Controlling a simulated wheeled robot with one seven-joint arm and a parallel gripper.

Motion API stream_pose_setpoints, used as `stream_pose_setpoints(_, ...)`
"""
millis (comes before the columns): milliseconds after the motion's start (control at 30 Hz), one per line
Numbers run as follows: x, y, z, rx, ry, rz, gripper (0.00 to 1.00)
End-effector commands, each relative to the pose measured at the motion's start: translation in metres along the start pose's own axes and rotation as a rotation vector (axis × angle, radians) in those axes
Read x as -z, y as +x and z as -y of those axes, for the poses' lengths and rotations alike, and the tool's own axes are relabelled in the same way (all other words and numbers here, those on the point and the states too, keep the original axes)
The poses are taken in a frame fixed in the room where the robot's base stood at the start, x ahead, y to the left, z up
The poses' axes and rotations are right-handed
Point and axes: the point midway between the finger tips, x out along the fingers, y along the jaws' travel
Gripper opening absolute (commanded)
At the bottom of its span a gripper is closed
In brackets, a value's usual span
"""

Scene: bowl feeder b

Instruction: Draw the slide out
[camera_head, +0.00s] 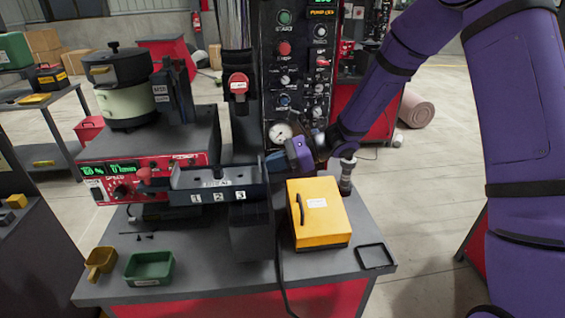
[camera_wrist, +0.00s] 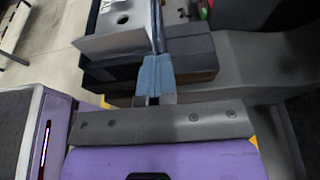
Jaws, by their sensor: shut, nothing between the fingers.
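A dark numbered tray (camera_head: 222,194) marked 1, 2 and 3 sits in front of the red feeder unit (camera_head: 150,165). I cannot tell for sure which part is the slide. My gripper (camera_head: 277,161) is at the tray's right end, its fingers mostly hidden there by my wrist. In the wrist view, my gripper's blue-grey fingers (camera_wrist: 155,72) are together and empty, close to a dark block (camera_wrist: 195,58) and a light grey plate (camera_wrist: 115,25). I cannot tell whether they touch either.
A yellow box (camera_head: 318,212) with a handle stands right of the tray. A green bin (camera_head: 150,268) and a small ochre scoop (camera_head: 100,262) are at the front left. The control panel (camera_head: 290,75) rises behind my gripper. A black frame (camera_head: 375,257) lies at the right corner.

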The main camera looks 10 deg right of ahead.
Motion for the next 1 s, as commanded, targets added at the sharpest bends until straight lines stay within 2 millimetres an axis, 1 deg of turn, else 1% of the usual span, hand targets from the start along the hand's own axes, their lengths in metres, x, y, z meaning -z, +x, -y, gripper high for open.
stream_pose_setpoints(33,-0.005,0.016,-0.002,-0.008,-0.002,0.002,0.0)
stream_pose_setpoints(200,-0.018,0.054,-0.001,-0.007,-0.002,0.002,0.0)
stream_pose_setpoints(333,-0.023,0.072,-0.002,-0.006,-0.001,0.002,0.0)
stream_pose_setpoints(433,-0.024,0.075,-0.001,-0.003,0.0,0.001,0.0)
stream_pose_setpoints(767,-0.024,0.075,-0.001,-0.003,0.0,0.001,0.0)
stream_pose_setpoints(867,-0.023,0.072,0.0,-0.003,0.0,0.001,0.0)
stream_pose_setpoints(1000,-0.02,0.061,0.005,-0.003,0.0,0.002,0.0)
